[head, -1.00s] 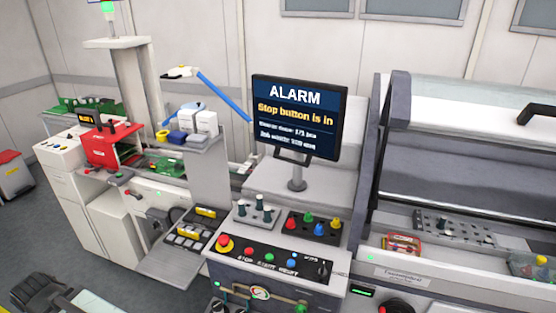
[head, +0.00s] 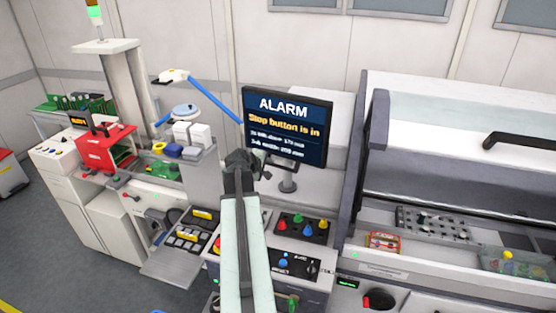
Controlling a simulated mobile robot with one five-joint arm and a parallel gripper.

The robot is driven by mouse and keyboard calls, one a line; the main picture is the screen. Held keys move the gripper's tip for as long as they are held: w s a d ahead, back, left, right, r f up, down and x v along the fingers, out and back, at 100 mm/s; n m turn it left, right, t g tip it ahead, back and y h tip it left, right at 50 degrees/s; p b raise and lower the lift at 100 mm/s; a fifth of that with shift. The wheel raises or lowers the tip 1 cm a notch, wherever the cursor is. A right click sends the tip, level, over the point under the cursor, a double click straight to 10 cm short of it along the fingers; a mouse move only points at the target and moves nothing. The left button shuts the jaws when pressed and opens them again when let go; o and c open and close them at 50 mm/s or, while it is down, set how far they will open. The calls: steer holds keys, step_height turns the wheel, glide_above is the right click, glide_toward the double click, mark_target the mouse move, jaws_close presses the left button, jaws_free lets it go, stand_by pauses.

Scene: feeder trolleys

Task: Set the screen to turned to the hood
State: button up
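The screen (head: 287,110) stands on a post with a round base (head: 288,185) on top of the machine, left of the hood. Its lit face points toward me and reads "ALARM" and "Stop button is in". My gripper (head: 250,160) is at the screen's lower left corner and covers part of its bottom edge. I cannot tell whether it touches the screen, or whether its fingers are open or shut. The hood (head: 450,115) is a pale, see-through cover with a dark handle (head: 520,141), to the right of the screen.
My arm hides part of the button panel (head: 297,262) below the screen. Coloured knobs (head: 305,226) sit in a black tray beside it. A blue jointed lamp arm (head: 215,98) rises left of the screen. A red box (head: 104,147) and white blocks (head: 195,135) are further left.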

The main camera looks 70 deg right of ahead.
mark_target(279, 167)
steer(key=b+x, duration=0.1)
steer(key=x, duration=0.1)
steer(key=s+b+x, duration=0.1)
steer(key=b+x, duration=0.1)
steer(key=x, duration=0.1)
steer(key=b+x, duration=0.1)
steer(key=x, duration=0.1)
steer(key=shift+s+d+r+b, duration=0.1)
steer(key=shift+s+d+b, duration=0.15)
steer(key=shift+d+b, duration=0.15)
steer(key=shift+d, duration=0.45)
steer(key=shift+c, duration=0.3)
jaws_close()
stand_by(0.4)
